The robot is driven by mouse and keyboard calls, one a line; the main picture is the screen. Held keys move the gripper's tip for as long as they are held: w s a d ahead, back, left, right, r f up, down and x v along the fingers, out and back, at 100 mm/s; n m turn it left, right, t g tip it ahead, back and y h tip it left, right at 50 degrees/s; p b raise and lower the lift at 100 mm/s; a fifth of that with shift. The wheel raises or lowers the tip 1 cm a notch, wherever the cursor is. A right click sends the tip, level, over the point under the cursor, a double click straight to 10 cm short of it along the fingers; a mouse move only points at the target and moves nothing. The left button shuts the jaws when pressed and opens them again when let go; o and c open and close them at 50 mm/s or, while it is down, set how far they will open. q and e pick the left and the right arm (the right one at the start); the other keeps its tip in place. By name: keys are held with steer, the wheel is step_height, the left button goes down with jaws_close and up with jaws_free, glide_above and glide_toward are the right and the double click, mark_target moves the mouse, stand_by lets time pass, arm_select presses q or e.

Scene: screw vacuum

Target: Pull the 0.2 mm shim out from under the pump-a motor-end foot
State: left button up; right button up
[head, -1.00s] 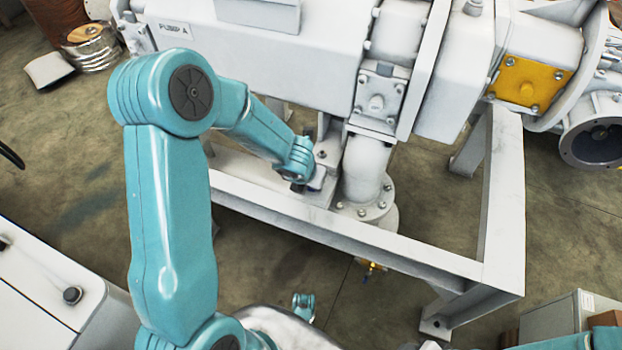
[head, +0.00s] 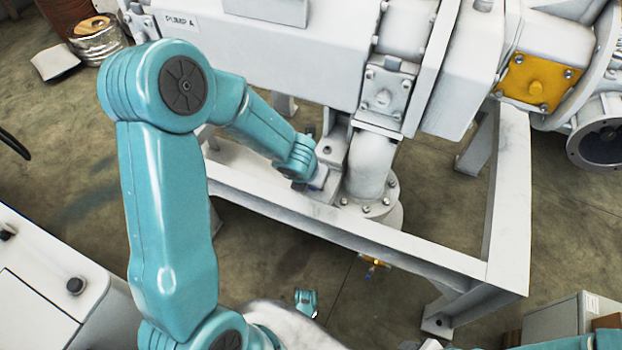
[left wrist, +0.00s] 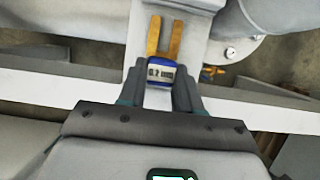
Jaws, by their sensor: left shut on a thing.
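The shim is a two-pronged brass fork (left wrist: 153,38) with a blue handle (left wrist: 162,70) marked 0.2 mm, in the left wrist view. My left gripper (left wrist: 160,76) is shut on the handle, one finger on each side. Both prongs point away from the gripper over a white pad; I cannot tell whether their tips are under the foot. In the head view my left gripper (head: 316,181) is low beside the motor-end foot (head: 333,152) of pump A (head: 290,55), and hides the shim. My right gripper is not in view.
The white base frame (head: 350,228) runs below and in front of the gripper. A flanged pipe elbow (head: 370,172) stands just right of the foot. The pump body overhangs the spot. A small brass valve (head: 373,263) hangs below the frame.

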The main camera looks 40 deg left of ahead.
arm_select(q)
steer(key=shift+r+p, duration=1.9)
steer(key=shift+r, duration=0.25)
